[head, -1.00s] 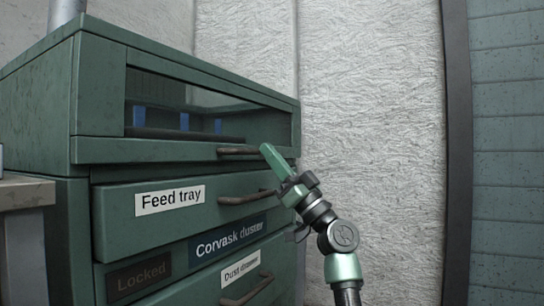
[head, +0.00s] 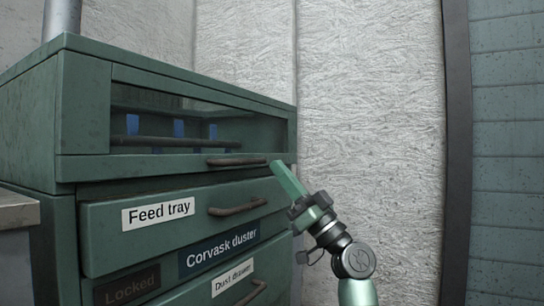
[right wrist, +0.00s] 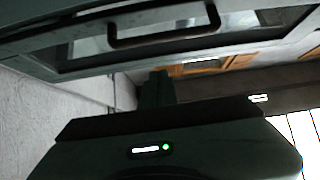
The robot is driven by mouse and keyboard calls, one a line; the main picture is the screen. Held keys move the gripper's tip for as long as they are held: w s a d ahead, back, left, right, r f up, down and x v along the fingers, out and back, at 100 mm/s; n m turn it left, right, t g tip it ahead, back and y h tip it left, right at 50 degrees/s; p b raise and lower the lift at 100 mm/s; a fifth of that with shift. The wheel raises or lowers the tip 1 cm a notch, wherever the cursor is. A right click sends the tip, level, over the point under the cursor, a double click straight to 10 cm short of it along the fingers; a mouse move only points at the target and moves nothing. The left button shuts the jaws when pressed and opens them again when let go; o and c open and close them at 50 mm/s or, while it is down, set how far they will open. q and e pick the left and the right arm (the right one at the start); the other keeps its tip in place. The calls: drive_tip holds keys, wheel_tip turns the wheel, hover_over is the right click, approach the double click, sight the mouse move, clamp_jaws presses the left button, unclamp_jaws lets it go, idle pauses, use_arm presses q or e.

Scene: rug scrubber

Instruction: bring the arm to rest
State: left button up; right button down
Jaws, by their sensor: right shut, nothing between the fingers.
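My right gripper (head: 284,177) is in front of the right side of the green cabinet (head: 85,105). Its green fingers are shut and empty, pointing up and left. Their tips appear close to the right end of the top window's handle (head: 238,161); whether they touch cannot be told. In the right wrist view the shut fingers (right wrist: 157,88) show dark, with a bar handle (right wrist: 165,30) beyond them. My left gripper is not in view.
The Feed tray drawer (head: 105,235), with its own handle (head: 238,205), is below the window. A Dust drawer (head: 205,292) is under it. A worktop edge (head: 18,210) is at far left. The space before the pale wall (head: 385,130) is free.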

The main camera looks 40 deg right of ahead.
drive_tip(key=shift+v, duration=2.3)
